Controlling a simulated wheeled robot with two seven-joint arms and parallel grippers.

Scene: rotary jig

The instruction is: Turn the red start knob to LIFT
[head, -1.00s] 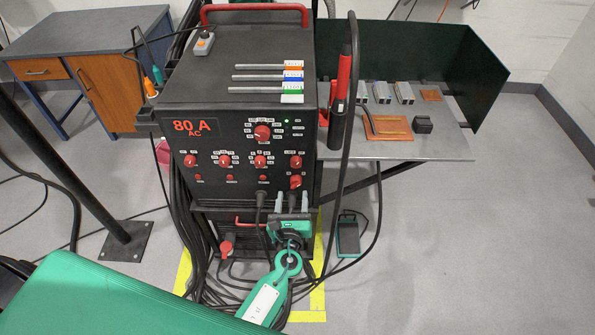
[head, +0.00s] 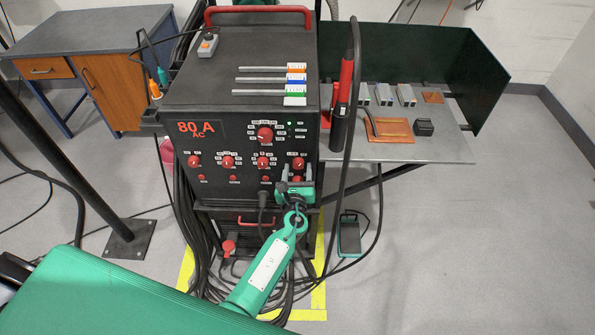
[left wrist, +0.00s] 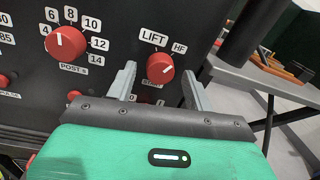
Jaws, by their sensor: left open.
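My left gripper (head: 296,182) is open in front of the panel, just below the knob in the head view. In the left wrist view its two grey fingers (left wrist: 165,80) stand left and right of the knob, with no clear contact. My right gripper is not in view.
The POST knob (left wrist: 68,43) is left of the start knob. A lower knob is mostly hidden by my gripper. A torch (head: 344,90) and its cable hang right of the panel. Cables lie on the floor below. A grey bench (head: 430,150) stands to the right.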

